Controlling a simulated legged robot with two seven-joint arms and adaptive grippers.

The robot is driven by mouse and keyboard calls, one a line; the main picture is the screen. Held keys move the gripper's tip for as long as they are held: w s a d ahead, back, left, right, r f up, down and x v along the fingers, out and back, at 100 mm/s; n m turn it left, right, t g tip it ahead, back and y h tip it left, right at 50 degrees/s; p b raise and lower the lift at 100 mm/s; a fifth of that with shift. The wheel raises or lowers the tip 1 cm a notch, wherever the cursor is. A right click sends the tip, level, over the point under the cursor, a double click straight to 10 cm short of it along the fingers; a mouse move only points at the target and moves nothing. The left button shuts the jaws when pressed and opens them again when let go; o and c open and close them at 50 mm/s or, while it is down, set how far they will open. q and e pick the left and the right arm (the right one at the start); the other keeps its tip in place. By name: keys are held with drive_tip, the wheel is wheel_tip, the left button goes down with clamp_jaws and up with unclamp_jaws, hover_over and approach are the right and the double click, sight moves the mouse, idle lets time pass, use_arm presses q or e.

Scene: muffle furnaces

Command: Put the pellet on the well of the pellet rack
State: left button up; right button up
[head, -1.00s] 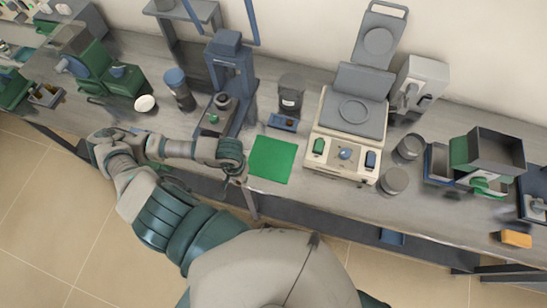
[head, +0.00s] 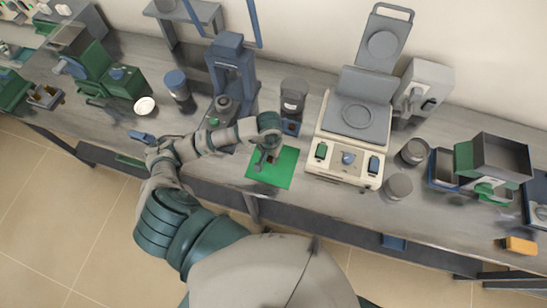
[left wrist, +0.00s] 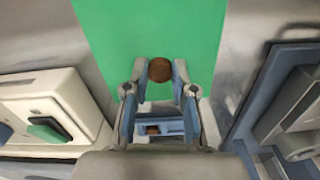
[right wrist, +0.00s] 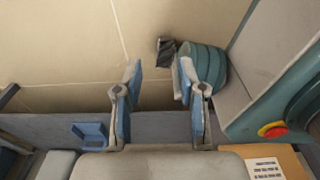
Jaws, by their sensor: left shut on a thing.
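My left gripper (head: 265,162) is over the green mat (head: 284,172) in the head view. In the left wrist view its two fingers (left wrist: 160,84) are shut on a round brown pellet (left wrist: 160,68), with the green mat behind it. My right gripper (right wrist: 155,80) shows only in the right wrist view. Its fingers are apart and empty.
A dark-lidded jar (head: 293,95) stands behind the rack. A blue press (head: 233,75) is to the left and a cream hot-plate device (head: 344,160) to the right. Grey cups (head: 398,186) and an orange block (head: 520,245) lie further right.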

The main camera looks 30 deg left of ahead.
use_arm(q)
drive_tip(key=shift+w+f, duration=0.1)
drive_tip(key=shift+w, duration=0.45)
drive_tip(key=shift+w+a+f, duration=0.15)
drive_tip(key=shift+a+f, duration=0.05)
wheel_tip(320, 180, down, 2)
drive_tip(key=shift+d+f, duration=0.1)
drive_tip(key=shift+f, duration=0.1)
drive_tip(key=shift+d+f, duration=0.15)
drive_tip(key=shift+f, duration=0.2)
drive_tip(key=shift+d, duration=0.35)
use_arm(e)
drive_tip(key=shift+s+d+f, duration=0.1)
drive_tip(key=shift+s+d, duration=0.1)
drive_tip(key=shift+s, duration=0.25)
drive_tip(key=shift+s+d+f, duration=0.1)
drive_tip(key=shift+s+d, duration=0.05)
drive_tip(key=shift+s, duration=0.3)
use_arm(q)
drive_tip(key=o, duration=0.6)
drive_tip(key=shift+a+f, duration=0.1)
drive_tip(key=shift+a, duration=0.2)
drive_tip(key=shift+o, duration=0.5)
drive_tip(key=shift+a, duration=0.25)
drive_tip(key=shift+d, duration=0.1)
use_arm(e)
drive_tip(key=shift+w+a+r, duration=0.3)
drive_tip(key=shift+w+a, duration=0.2)
drive_tip(key=shift+a, duration=0.05)
